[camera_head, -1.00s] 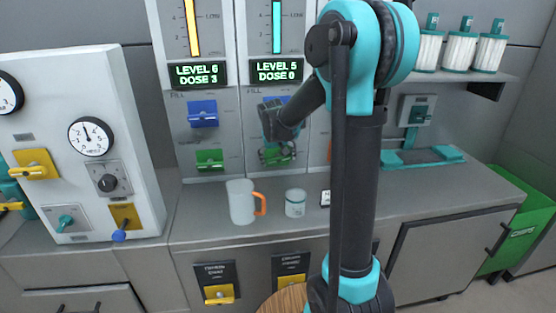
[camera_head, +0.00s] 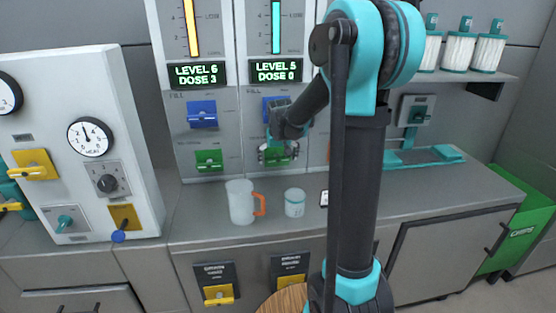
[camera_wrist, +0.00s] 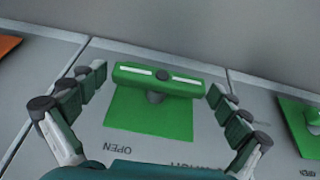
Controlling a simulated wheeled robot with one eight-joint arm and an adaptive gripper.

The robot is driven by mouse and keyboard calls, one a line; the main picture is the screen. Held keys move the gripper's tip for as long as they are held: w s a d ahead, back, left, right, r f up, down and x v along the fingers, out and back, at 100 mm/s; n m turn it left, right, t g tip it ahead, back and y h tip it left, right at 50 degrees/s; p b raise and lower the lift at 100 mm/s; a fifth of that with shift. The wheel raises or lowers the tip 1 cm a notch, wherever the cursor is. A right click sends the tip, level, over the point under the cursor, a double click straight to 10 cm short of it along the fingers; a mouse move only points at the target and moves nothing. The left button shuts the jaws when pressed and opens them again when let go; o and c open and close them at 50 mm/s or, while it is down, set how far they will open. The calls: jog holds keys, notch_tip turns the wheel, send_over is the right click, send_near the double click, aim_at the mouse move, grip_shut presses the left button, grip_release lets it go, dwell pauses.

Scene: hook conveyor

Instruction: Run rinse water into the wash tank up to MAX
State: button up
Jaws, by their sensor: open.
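My gripper (camera_head: 277,153) is at the lower front of the second fill panel, in front of its green valve. In the wrist view my gripper (camera_wrist: 158,82) is open, with its fingers on either side of a green bar handle (camera_wrist: 135,76). The handle lies crosswise on a green plate marked OPEN; I see no clear contact. Above it in the head view is a blue valve (camera_head: 268,108), partly hidden by my arm. The teal level tube (camera_head: 276,28) stands above a display (camera_head: 279,71) reading LEVEL 5, DOSE 0. I cannot read which tank is the wash tank.
The left panel has a yellow level tube (camera_head: 192,28), a display (camera_head: 197,74) reading LEVEL 6, DOSE 3, a blue valve (camera_head: 202,114) and a green valve (camera_head: 209,160). A jug (camera_head: 240,202) and a cup (camera_head: 294,203) stand on the counter below my gripper.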

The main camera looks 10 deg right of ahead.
jog(key=v, duration=1.2)
dwell(1.1)
jog(key=s+d+f, duration=0.1)
jog(key=s+f, duration=0.5)
jog(key=s, duration=0.2)
jog(key=s+d+f, duration=0.2)
jog(key=s+f, duration=0.5)
jog(key=s, duration=0.2)
jog(key=s+d+f, duration=0.1)
jog(key=s+f, duration=0.5)
jog(key=s, duration=0.3)
jog(key=shift+s+d+f, duration=0.1)
jog(key=shift+d+f, duration=0.1)
jog(key=shift+f, duration=0.15)
